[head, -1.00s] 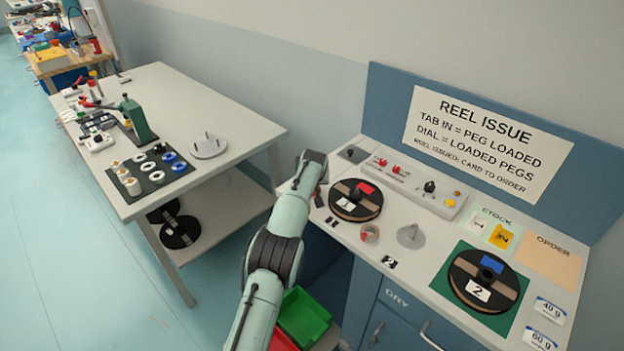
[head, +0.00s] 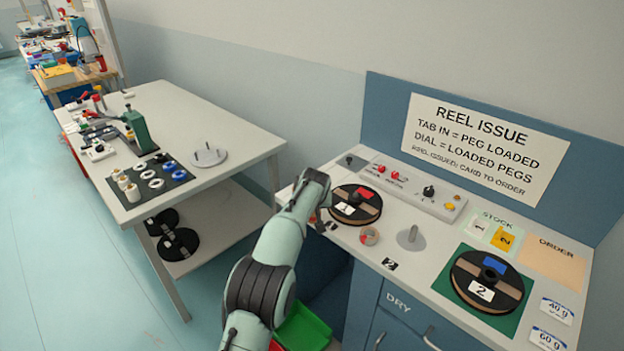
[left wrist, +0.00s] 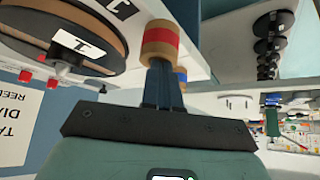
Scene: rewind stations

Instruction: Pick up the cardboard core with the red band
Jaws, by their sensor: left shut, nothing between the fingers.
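The cardboard core with the red band (head: 369,237) stands on the reel issue counter, in front of the reel with the red label (head: 356,204). In the left wrist view the core (left wrist: 160,42) shows large, just beyond my fingertips, tan with a wide red band. My right gripper is not in view.
A grey peg plate (head: 411,238) stands right of the core. A second reel (head: 487,282) lies on a green mat. A control panel (head: 412,190) runs along the back. A side table (head: 230,125) stands left. A green bin (head: 303,330) is below the counter.

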